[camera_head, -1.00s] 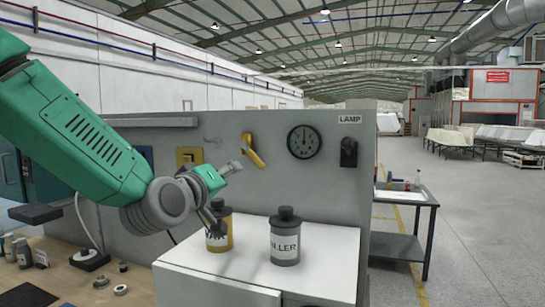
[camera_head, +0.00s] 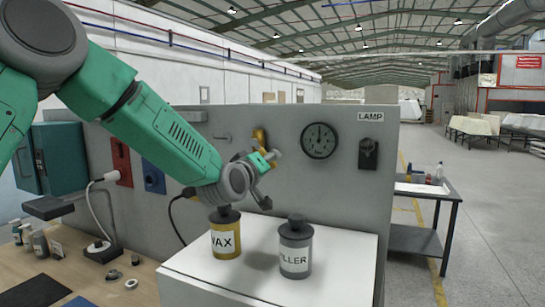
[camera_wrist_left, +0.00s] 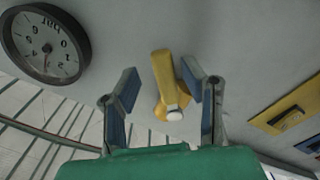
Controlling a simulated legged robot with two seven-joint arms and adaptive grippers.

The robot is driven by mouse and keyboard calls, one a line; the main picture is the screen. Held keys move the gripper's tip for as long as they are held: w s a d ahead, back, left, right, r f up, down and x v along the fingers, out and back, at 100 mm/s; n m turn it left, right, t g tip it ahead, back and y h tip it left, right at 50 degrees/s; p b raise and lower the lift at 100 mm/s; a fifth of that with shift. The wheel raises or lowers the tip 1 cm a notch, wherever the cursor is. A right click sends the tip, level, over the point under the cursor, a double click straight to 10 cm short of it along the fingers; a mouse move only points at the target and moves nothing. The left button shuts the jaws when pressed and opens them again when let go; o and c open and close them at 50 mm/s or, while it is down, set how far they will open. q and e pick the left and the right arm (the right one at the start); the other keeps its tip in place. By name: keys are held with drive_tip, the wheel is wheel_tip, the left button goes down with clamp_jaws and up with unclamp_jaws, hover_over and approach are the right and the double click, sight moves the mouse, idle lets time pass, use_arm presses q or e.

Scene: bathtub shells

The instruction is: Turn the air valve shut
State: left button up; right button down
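The air valve's yellow lever (camera_head: 260,137) is on the grey panel, left of the round gauge (camera_head: 319,140). My left gripper (camera_head: 270,174) is in front of the panel and hides the lever's lower part in the head view. In the left wrist view the lever (camera_wrist_left: 164,76) lies between the two spread fingers, with a gap on each side. A pale round end shows at its near end. The left gripper (camera_wrist_left: 162,84) is open and holds nothing. The gauge also shows in the left wrist view (camera_wrist_left: 46,45). My right gripper is not in view.
A yellow WAX can (camera_head: 225,241) and a grey FILLER can (camera_head: 295,251) stand on the white cabinet top (camera_head: 340,255) below the gripper. A black LAMP switch (camera_head: 369,153) is right of the gauge. A yellow plate (camera_wrist_left: 292,106) is on the panel in the left wrist view.

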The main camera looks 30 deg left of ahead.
use_arm(q)
drive_tip(key=shift+w+a, duration=0.5)
drive_tip(key=shift+w, duration=0.2)
drive_tip(key=shift+w+a+f, duration=0.2)
drive_tip(key=shift+w+a, duration=0.1)
drive_tip(key=shift+d, duration=0.25)
drive_tip(key=shift+d+r, duration=0.1)
drive_tip(key=shift+d, duration=0.1)
drive_tip(key=c, duration=0.6)
drive_tip(key=shift+d, duration=0.15)
clamp_jaws()
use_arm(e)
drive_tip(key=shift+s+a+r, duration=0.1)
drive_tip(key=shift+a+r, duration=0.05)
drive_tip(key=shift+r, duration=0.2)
